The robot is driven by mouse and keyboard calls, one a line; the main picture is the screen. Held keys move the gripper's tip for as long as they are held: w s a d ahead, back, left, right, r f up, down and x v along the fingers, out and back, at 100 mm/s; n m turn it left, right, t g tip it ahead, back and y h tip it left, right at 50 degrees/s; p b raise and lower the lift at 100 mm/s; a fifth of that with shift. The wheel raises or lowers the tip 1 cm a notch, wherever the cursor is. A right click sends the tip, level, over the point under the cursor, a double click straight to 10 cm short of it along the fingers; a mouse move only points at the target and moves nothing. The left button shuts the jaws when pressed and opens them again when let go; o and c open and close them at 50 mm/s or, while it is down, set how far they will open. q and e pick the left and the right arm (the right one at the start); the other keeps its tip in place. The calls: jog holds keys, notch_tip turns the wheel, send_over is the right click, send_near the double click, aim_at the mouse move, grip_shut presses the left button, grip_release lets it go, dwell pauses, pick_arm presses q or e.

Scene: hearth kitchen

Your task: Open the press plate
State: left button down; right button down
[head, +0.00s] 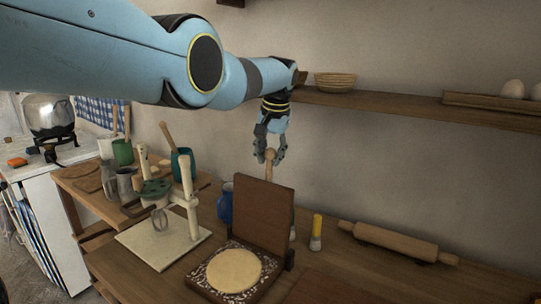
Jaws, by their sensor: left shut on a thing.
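The wooden press stands on the table with its brown press plate (264,216) tilted up, close to upright. Its patterned base (205,283) lies flat, with a round pale disc of dough (234,270) on it. A wooden handle with a round knob (270,158) rises behind the plate's top edge. My left gripper (270,154) reaches down from above and is shut on this knob. The lower part of the handle is hidden behind the plate. My right gripper is not in view.
A rolling pin (398,243) lies to the right, beside a small yellow-topped brush (316,233). A blue jug (225,204) and a whisk stand on a pale board (160,248) are at left. A wall shelf (400,106) with a basket (335,82) runs behind.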

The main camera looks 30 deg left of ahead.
pick_arm(q)
jog(key=shift+w+r, duration=0.25)
jog(key=shift+r, duration=0.15)
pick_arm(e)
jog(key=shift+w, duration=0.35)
pick_arm(q)
jog(key=c, duration=1.4)
grip_release()
jog(key=o, duration=0.5)
jog(key=shift+f, duration=0.1)
jog(key=shift+c, duration=0.2)
jog(key=shift+s+f, duration=0.1)
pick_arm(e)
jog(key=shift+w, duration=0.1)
pick_arm(q)
jog(key=v, duration=1.2)
